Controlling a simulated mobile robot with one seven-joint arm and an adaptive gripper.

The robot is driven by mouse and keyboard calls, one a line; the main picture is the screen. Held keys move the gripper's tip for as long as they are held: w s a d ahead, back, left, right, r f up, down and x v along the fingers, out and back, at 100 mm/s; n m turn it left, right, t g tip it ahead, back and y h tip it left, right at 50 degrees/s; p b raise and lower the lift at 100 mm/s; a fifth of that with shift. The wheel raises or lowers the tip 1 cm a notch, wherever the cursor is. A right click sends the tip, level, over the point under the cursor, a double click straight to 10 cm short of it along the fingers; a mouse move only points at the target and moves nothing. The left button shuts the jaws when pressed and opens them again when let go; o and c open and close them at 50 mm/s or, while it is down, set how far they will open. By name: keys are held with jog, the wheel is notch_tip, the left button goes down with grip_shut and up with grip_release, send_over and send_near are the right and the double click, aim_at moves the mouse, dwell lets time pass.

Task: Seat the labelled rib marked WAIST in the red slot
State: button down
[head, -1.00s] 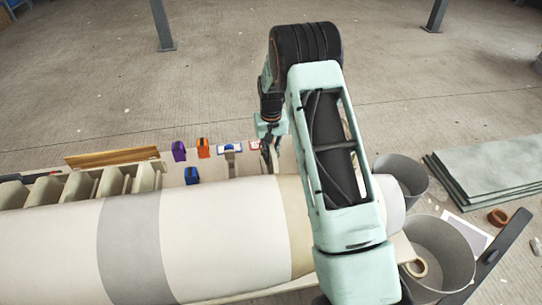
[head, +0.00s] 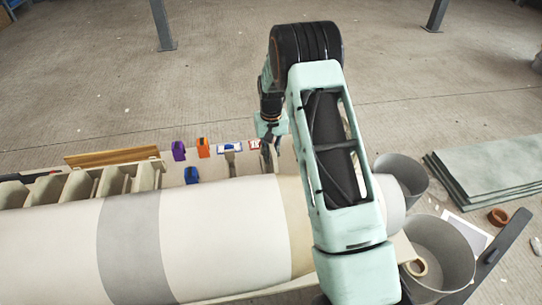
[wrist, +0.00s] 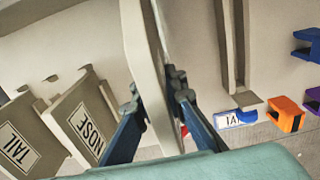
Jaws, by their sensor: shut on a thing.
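My gripper (head: 269,152) is low over the back of the table, behind the large pale cylinder. In the wrist view my gripper (wrist: 155,93) is shut on a pale, flat rib (wrist: 148,55), seen nearly edge-on between the fingers. Its marking faces away, so I cannot read it. A red-edged label (head: 254,144) lies at the red slot, right beside my gripper in the head view. A bit of red (wrist: 184,130) shows by the right finger in the wrist view. The slot opening is hidden.
Ribs marked TAIL (wrist: 18,148) and NOSE (wrist: 90,126) stand left of my gripper. A blue-edged label (wrist: 232,119) reading "TA" lies right. Orange (head: 203,147), purple (head: 179,150) and blue (head: 192,175) blocks stand nearby. The pale cylinder (head: 230,215) fills the front.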

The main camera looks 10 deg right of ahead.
jog(key=shift+f+b, duration=1.65)
jog(key=shift+f, duration=0.9)
jog(key=c, duration=1.9)
grip_release()
notch_tip(320, 180, up, 12)
jog(key=shift+r, duration=0.1)
